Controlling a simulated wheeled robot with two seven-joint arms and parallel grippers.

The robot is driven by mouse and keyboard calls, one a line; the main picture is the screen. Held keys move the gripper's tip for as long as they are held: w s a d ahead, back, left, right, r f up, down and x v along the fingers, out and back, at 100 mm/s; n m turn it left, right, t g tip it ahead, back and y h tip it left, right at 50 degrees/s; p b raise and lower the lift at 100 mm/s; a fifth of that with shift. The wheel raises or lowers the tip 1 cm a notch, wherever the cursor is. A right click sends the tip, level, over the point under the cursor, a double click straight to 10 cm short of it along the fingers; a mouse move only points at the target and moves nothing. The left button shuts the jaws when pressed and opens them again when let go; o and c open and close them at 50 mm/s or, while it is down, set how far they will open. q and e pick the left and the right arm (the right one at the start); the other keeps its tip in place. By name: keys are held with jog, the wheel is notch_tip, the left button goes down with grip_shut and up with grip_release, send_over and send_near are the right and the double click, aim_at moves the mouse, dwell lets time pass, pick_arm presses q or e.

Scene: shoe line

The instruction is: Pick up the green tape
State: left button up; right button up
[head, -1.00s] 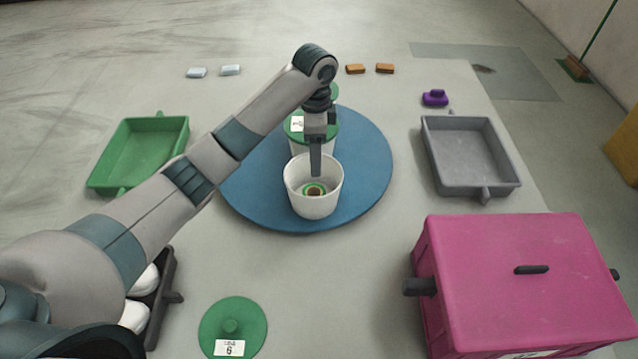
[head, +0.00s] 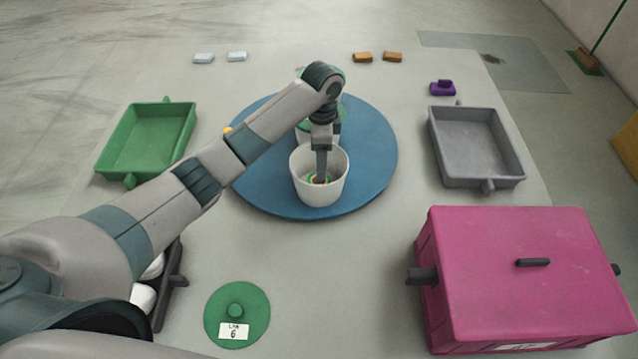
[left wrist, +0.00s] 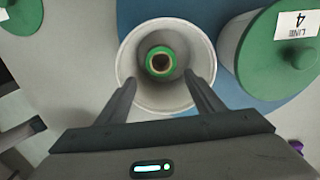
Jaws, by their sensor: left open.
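The green tape (left wrist: 160,61) is a small green ring with a dark centre. It lies at the bottom of the open white tub (head: 307,190) on the blue turntable (head: 262,196). In the head view the tape (head: 314,180) is partly hidden by my gripper. My left gripper (head: 321,178) points down into the tub. In the left wrist view its two fingers (left wrist: 160,88) are apart, with the tape seen between and beyond them. The fingers hold nothing. My right gripper is not in view.
A tub with a green lid (left wrist: 275,45) stands on the turntable close behind the open tub. A loose green lid (head: 252,304) lies at the front. A green tray (head: 113,147) is left, a grey tray (head: 433,150) right, a pink box (head: 480,240) front right.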

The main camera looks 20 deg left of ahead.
pick_arm(q)
notch_tip(320, 180, down, 5)
jog(key=shift+f, duration=0.2)
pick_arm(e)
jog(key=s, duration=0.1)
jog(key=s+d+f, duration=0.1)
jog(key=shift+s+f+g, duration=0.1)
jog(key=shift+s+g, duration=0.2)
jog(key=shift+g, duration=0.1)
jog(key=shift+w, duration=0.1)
pick_arm(q)
jog(key=shift+f+p, duration=0.15)
jog(key=shift+p, duration=0.15)
jog(key=shift+f, duration=0.25)
jog(key=f, duration=0.3)
jog(key=f+p, duration=0.1)
jog(key=shift+a+f, duration=0.2)
jog(key=shift+a, duration=0.15)
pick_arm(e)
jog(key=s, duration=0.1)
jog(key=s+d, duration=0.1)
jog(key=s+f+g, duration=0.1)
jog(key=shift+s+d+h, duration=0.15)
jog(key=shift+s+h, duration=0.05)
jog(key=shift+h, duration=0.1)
pick_arm(q)
jog(key=shift+c, duration=0.3)
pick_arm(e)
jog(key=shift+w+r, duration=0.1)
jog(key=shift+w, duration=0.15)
